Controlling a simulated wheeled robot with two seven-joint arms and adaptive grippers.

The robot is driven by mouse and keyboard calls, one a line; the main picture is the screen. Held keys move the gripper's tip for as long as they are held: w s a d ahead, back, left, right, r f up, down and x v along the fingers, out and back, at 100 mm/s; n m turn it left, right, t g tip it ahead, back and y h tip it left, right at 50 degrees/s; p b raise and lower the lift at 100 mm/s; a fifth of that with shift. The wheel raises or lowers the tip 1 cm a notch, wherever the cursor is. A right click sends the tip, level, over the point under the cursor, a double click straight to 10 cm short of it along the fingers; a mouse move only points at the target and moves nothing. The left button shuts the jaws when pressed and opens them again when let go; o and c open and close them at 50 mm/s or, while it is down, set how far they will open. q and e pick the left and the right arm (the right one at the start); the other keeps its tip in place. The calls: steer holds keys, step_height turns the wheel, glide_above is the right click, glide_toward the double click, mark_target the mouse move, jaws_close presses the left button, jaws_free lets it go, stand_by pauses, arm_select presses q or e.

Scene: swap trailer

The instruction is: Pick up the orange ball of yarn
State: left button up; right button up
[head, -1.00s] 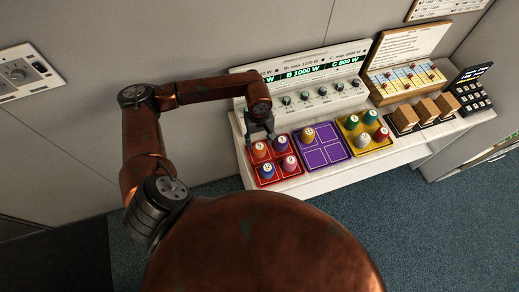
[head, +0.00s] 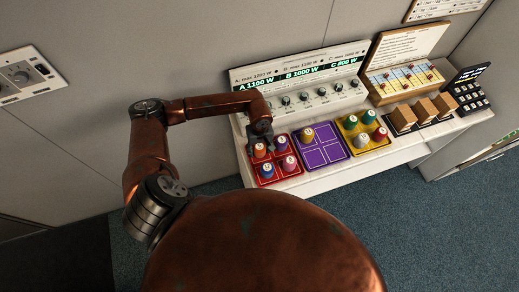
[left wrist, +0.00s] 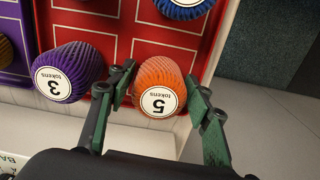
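The orange ball of yarn (left wrist: 160,86) carries a round label reading 5 tokens. It sits in a corner square of the red tray (left wrist: 112,12), and it also shows in the head view (head: 259,150). My left gripper (left wrist: 164,88) is open, with one green finger on each side of the orange yarn. Whether the fingers touch it is hard to tell. A purple ball of yarn (left wrist: 68,72) labelled 3 stands just beside one finger. A blue one (left wrist: 184,4) is on the tray too. My right gripper is not in view.
A purple tray (head: 322,154) and a yellow tray (head: 356,147) with more yarn stand to the right on the white shelf (head: 330,181). A panel with knobs (head: 300,86) rises behind. Wooden blocks (head: 424,109) and a keypad (head: 468,92) are farther right.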

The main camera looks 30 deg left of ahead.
arm_select(q)
steer(key=c, duration=0.8)
steer(key=shift+o, duration=0.2)
